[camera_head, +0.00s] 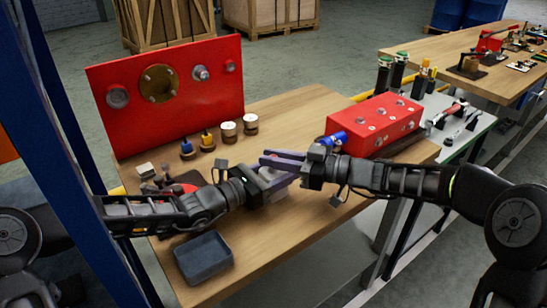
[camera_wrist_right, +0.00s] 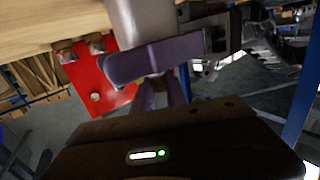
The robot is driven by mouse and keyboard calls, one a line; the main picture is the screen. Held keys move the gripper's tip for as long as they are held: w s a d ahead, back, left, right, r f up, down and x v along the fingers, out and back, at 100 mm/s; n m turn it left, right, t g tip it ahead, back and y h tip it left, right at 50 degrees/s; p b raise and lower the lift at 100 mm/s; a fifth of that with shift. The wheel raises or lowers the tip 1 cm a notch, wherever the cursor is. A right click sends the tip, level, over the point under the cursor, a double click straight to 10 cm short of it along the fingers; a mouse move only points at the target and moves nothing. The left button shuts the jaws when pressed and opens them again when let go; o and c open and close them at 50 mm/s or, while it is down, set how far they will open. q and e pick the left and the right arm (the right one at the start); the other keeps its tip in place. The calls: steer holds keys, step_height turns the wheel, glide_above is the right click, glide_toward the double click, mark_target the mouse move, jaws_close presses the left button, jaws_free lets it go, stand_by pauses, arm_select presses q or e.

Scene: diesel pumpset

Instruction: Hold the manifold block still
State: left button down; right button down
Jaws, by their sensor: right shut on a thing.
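A pale grey block, which I take to be the manifold block (camera_head: 268,174), is at the middle of the bench between my two grippers, largely hidden by their fingers. My right gripper (camera_head: 277,165) comes from the right with purple fingers shut on it. My left gripper (camera_head: 268,188) reaches it from the left; its grip is too hidden to judge. In the right wrist view, the pale block (camera_wrist_right: 142,20) stands at the top, partly covered by a purple finger (camera_wrist_right: 150,60) that seems to be my left gripper's. Contact between that finger and the block is unclear.
A red upright panel (camera_head: 190,118) with round fittings stands at the back left. Small fittings (camera_head: 229,130) stand before it. A red ported block (camera_head: 375,122) and blue part (camera_head: 335,138) are to the right. A grey tray (camera_head: 203,258) lies at the front left. Bare wood (camera_head: 310,215) lies front right.

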steer(key=c, duration=1.5)
jaws_free()
steer(key=m+t+h, duration=0.2)
steer(key=t, duration=0.1)
steer(key=m+t+h, duration=0.2)
steer(key=m+t, duration=0.1)
steer(key=shift+s+a+t, duration=0.1)
steer(key=shift+a+t, duration=0.1)
steer(key=shift+t, duration=0.1)
steer(key=shift+d+m+t+h, duration=0.15)
steer(key=shift+m+t+h, duration=0.25)
steer(key=shift+m+h, duration=0.15)
steer(key=shift+d, duration=0.1)
